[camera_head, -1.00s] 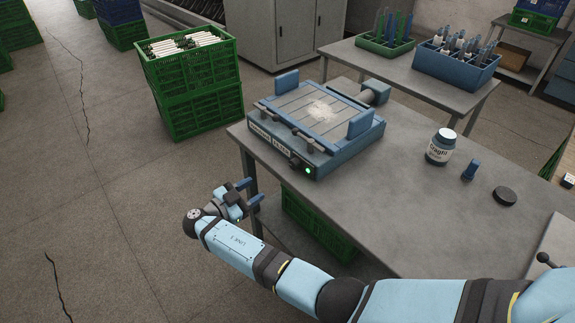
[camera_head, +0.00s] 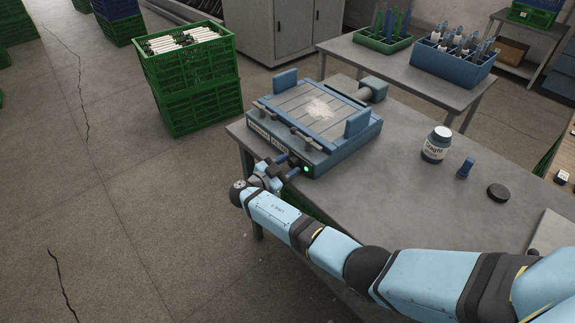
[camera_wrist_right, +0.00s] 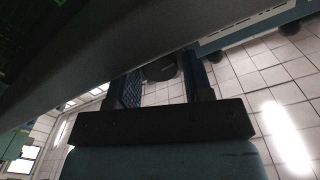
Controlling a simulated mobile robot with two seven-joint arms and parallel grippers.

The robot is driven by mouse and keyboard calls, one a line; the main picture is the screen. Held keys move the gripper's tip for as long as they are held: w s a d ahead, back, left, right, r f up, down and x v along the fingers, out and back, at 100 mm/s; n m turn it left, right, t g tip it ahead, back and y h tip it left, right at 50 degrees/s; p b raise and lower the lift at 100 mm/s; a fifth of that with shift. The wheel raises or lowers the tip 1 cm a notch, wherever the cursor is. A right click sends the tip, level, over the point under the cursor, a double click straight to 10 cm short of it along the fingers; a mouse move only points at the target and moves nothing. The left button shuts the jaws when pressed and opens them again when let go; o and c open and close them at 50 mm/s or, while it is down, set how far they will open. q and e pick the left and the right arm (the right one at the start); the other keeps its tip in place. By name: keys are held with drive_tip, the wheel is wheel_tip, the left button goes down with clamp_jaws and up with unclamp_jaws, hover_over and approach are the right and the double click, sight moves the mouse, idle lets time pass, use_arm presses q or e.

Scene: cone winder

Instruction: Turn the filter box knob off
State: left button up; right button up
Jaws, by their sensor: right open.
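The filter box (camera_head: 345,150) is a blue box with a slatted top and a pale dusty patch, on the near left corner of the grey table. A green light (camera_head: 306,169) glows on its front. My right gripper (camera_head: 287,167) is at the box's front, just left of the light, and covers the place of the dark knob in the head view. In the right wrist view its fingers (camera_wrist_right: 163,90) are apart, with a dark round part (camera_wrist_right: 160,68), apparently the knob, between their tips. I cannot tell whether they touch it. The knob's setting is not readable. My left gripper is out of view.
The grey table (camera_head: 400,200) holds a white-labelled jar (camera_head: 436,146), a small blue item (camera_head: 466,168) and a black disc (camera_head: 497,193) right of the box. Green crates (camera_head: 200,100) stand on the floor at left.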

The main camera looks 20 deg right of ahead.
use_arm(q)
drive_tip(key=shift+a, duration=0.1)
use_arm(e)
drive_tip(key=c, duration=0.6)
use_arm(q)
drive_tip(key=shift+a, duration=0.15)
use_arm(e)
drive_tip(key=shift+c, duration=0.2)
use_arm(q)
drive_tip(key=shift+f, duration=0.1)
use_arm(e)
drive_tip(key=shift+f, duration=0.1)
drive_tip(key=shift+n+b, duration=0.4)
drive_tip(key=shift+b, duration=0.05)
drive_tip(key=n+b, duration=0.2)
drive_tip(key=n, duration=0.1)
drive_tip(key=shift+n+b, duration=0.4)
drive_tip(key=shift+n, duration=0.7)
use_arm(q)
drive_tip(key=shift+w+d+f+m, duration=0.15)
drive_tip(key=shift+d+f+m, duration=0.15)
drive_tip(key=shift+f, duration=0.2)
use_arm(e)
drive_tip(key=shift+n, duration=0.5)
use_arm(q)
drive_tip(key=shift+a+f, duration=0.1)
